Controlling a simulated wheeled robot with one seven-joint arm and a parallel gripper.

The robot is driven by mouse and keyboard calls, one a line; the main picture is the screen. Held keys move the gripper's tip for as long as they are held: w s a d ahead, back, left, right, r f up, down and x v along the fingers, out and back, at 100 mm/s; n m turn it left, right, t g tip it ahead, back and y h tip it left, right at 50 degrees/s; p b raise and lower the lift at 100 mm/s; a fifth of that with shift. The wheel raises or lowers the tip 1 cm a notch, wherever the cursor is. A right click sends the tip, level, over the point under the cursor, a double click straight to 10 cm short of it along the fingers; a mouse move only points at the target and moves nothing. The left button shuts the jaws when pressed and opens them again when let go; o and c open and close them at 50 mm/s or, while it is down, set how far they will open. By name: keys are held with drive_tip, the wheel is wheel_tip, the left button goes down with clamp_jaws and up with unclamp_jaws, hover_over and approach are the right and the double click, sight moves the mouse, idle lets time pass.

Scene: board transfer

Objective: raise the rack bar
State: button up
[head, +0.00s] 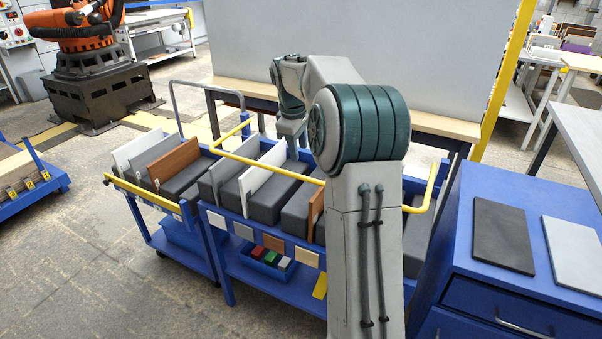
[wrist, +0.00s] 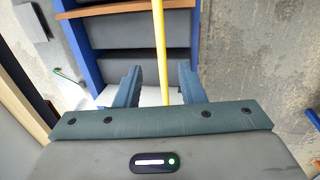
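In the wrist view a yellow bar (wrist: 159,50) runs down between the two fingers of my gripper (wrist: 160,88), with gaps visible on both sides. The fingers are apart. My arm hides the right part of the rack.
The middle rack holds dark blocks and upright boards, including a white board (head: 262,178). A left cart (head: 167,245) has a yellow bar (head: 143,193) low along its front. A blue cabinet (head: 520,211) carries two flat boards at right. Floor at left front is clear.

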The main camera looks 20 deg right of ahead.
sight(301, 177)
drive_tip(key=f, duration=0.3)
drive_tip(key=d+f, duration=0.1)
drive_tip(key=f, duration=0.2)
drive_tip(key=w+f, duration=0.1)
drive_tip(key=f, duration=0.2)
drive_tip(key=shift+w+d+f, duration=0.1)
drive_tip(key=shift+d+f, duration=0.1)
drive_tip(key=shift+f, duration=0.05)
clamp_jaws()
